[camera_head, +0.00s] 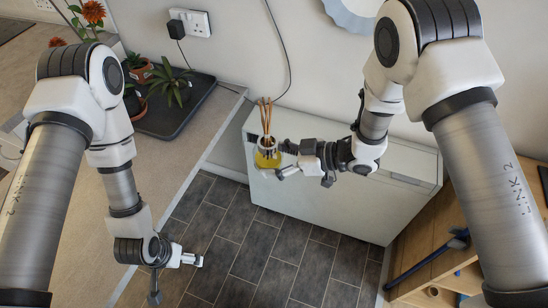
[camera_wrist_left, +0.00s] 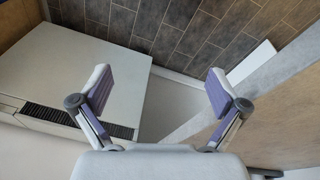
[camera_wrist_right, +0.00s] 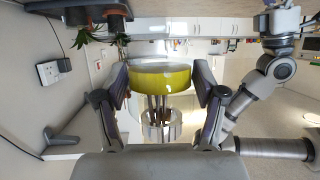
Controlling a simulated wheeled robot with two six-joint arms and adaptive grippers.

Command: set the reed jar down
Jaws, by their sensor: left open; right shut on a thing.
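The reed jar (camera_head: 267,158) is a clear glass jar with yellow liquid and several brown reeds pointing up. My right gripper (camera_head: 283,160) is shut on it from the right side. In the head view the jar appears over the left end of the white cabinet (camera_head: 340,200); I cannot tell whether it touches the top. In the right wrist view the yellow jar (camera_wrist_right: 160,78) sits between both fingers, reeds toward the picture's bottom. My left gripper (camera_head: 178,279) is open and empty, low beside the counter. The left wrist view shows its fingers (camera_wrist_left: 160,85) spread.
A wooden counter (camera_head: 85,205) on the left carries a black tray (camera_head: 165,122) with potted plants. A wall socket (camera_head: 190,22) has a plug and hanging cable. A wooden shelf unit (camera_head: 430,260) stands at the right. Dark floor tiles (camera_head: 265,250) show bare in front of the cabinet.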

